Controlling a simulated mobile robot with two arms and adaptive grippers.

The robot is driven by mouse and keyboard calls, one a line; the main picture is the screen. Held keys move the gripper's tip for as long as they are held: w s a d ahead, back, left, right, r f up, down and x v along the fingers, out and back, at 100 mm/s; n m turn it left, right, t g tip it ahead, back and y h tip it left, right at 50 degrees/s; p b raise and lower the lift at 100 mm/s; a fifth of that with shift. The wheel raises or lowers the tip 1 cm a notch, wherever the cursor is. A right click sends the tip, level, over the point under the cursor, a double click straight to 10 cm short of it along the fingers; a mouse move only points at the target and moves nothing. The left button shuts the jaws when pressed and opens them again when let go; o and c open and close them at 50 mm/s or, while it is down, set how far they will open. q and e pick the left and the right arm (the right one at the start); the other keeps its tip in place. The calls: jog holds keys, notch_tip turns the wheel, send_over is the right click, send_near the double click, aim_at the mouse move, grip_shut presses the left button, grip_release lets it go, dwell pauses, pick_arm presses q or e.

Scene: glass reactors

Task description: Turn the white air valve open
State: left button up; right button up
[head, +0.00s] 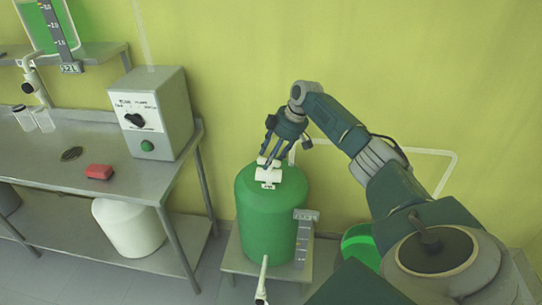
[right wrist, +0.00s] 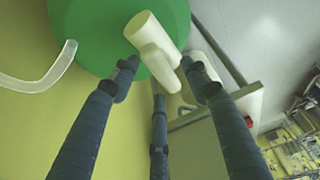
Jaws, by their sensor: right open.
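The white air valve (head: 268,175) sits on top of the green tank (head: 270,220) in the head view. My right gripper (head: 275,158) is open just above and behind it, fingers pointing down. In the right wrist view the valve (right wrist: 155,48) lies beyond the fingertips of my open gripper (right wrist: 160,80), with fingers to either side of it. I cannot tell whether any finger touches it. The green tank (right wrist: 95,30) fills the top of that view. My left gripper is not in view.
The tank stands on a low metal stand (head: 235,262). A white pipe (head: 425,152) runs along the wall at the right. A green bucket (head: 360,245) is right of the tank. At left, a metal bench (head: 55,155) holds a control box (head: 152,112) and a red block (head: 99,172).

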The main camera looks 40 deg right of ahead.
grip_shut()
jog(key=shift+f+b, duration=0.1)
jog(key=shift+b, duration=0.4)
jog(key=shift+n+b, duration=0.3)
jog(key=shift+n, duration=0.4)
jog(key=shift+g, duration=0.3)
